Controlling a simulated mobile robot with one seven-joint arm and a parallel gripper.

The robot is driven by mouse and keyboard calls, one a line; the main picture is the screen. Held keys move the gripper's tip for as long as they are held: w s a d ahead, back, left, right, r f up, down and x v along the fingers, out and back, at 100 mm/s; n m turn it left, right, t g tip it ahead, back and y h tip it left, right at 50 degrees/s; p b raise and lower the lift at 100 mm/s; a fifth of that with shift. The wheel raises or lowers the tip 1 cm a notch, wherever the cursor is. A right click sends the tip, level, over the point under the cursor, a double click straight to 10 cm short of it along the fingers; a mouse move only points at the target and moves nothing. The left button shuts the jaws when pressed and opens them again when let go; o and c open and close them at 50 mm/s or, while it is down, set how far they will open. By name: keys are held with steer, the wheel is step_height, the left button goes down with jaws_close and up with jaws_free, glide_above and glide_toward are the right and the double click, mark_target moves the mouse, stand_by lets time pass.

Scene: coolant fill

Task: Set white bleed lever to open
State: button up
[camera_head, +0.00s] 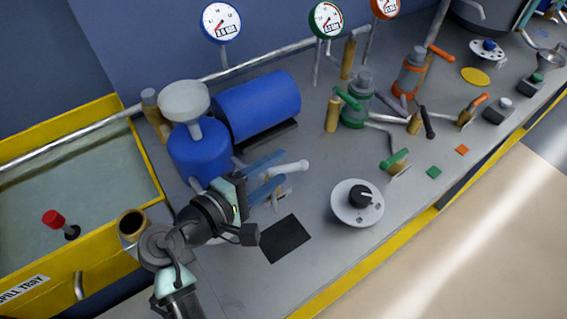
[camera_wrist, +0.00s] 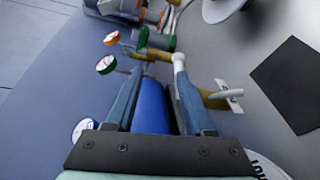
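The white bleed lever (camera_head: 291,168) has a rounded white end and points right, just past my fingertips in the head view. In the wrist view the lever (camera_wrist: 179,63) shows at the tip of the right-hand finger. I cannot tell whether they touch. Its brass valve body (camera_wrist: 212,99) and a small pale plate (camera_wrist: 229,96) lie just right of that finger. My gripper (camera_head: 269,172), with two blue fingers, also shows in the wrist view (camera_wrist: 156,80). It is open, with a clear gap between the fingers. Part of the valve is hidden behind the fingers in the head view.
A blue tank (camera_head: 257,105) and a blue pot with a grey funnel (camera_head: 184,100) stand behind my gripper. A black square (camera_head: 286,238) and a round dial (camera_head: 357,203) are in front. Green-levered valves (camera_head: 395,160) stand right. A yellow trough (camera_head: 130,113) is left.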

steer(key=s+a+p, duration=0.3)
steer(key=s+a, duration=0.3)
steer(key=s, duration=0.1)
steer(key=shift+r, duration=0.35)
stand_by(0.5)
steer(key=shift+s, duration=0.1)
steer(key=shift+r+p, duration=0.1)
steer(key=shift+p, duration=0.3)
